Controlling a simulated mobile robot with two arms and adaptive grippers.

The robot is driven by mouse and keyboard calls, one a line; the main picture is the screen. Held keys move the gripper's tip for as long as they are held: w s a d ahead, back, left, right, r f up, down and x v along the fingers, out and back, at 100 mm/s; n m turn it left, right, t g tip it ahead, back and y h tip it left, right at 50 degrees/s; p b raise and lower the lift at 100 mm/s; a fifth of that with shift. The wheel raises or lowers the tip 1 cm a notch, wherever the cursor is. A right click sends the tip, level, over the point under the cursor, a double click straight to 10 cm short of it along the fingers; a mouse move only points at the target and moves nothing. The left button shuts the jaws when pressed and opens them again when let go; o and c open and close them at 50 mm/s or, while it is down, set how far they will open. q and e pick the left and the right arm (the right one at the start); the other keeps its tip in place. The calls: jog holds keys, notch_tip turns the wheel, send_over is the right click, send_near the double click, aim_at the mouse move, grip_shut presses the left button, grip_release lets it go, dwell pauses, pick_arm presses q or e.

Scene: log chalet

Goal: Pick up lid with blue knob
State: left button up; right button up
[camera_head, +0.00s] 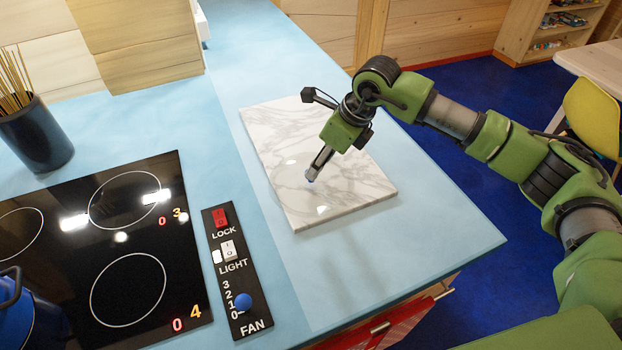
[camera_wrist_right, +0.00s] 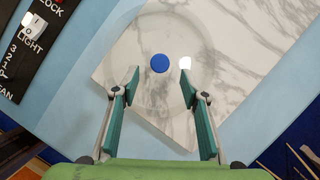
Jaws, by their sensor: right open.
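The lid is a clear round glass disc (camera_wrist_right: 158,100) with a blue knob (camera_wrist_right: 160,63) and lies on a white marble board (camera_wrist_right: 255,45). In the right wrist view the knob lies just beyond my right gripper's fingertips (camera_wrist_right: 159,75), about midway between them. My right gripper is open and empty. My left gripper is not in view.
The black cooktop (camera_head: 130,245) and a switch panel (camera_head: 222,250) with another blue knob (camera_head: 243,301) are left of the board. A blue pot (camera_head: 14,318) is at the left edge, below a dark holder (camera_head: 36,135) of sticks. The blue countertop's (camera_head: 440,225) right part is clear.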

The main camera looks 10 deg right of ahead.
jog(key=shift+a+f+p, duration=0.15)
jog(key=shift+f+p, duration=0.15)
jog(key=shift+p, duration=0.05)
jog(key=p+x, duration=0.1)
jog(key=x, duration=0.2)
jog(key=shift+w+a+f+p, duration=0.1)
jog(key=shift+f+p, duration=0.1)
jog(key=shift+p, duration=0.15)
jog(key=shift+w+a+f, duration=0.1)
jog(key=shift+w+f, duration=0.1)
jog(key=shift+f, duration=0.25)
jog(key=shift+s, duration=0.1)
grip_shut()
jog(key=shift+r, duration=0.1)
